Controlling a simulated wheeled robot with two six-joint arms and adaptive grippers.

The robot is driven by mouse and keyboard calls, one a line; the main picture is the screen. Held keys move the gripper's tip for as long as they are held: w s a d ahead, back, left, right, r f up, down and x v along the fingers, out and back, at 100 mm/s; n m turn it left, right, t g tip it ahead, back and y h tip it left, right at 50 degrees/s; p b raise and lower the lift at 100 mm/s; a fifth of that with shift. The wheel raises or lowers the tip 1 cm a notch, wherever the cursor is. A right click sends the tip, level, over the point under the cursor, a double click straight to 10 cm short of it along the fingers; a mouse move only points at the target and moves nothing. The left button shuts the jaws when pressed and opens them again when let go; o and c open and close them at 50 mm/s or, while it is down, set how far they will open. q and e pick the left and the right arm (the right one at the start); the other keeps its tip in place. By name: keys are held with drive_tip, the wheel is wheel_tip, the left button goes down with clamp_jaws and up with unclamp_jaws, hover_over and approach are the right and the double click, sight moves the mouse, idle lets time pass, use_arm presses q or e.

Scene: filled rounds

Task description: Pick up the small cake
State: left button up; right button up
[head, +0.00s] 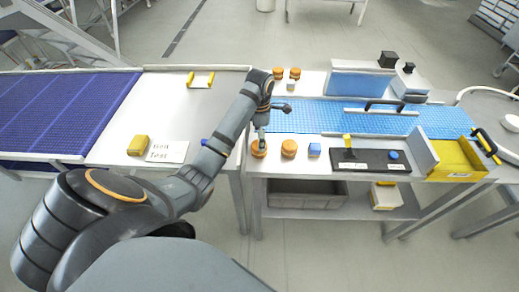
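Two round orange-brown cakes stand at the front left of the right-hand table: a left one (259,150) and a right one (289,148). Two more, a left one (278,73) and a right one (295,73), stand at the back and look smaller. I cannot tell which is the small cake. My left gripper (262,138) points down at the front left cake, over its top. Its fingers are too small to show whether they are open or shut, or whether they touch the cake. My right gripper is not in view.
On the left table are a yellow block (138,145) and a white sign (167,152).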

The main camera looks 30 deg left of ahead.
sight(255, 144)
use_arm(q)
drive_tip(key=shift+s+f+b, duration=0.1)
drive_tip(key=shift+f+b, duration=0.5)
drive_tip(key=shift+f, duration=0.1)
drive_tip(key=shift+s+f, duration=0.2)
drive_tip(key=shift+f, duration=0.15)
drive_tip(key=shift+w+f+p, duration=0.1)
drive_tip(key=shift+f+p, duration=0.3)
drive_tip(key=shift+f, duration=1)
drive_tip(key=c, duration=0.8)
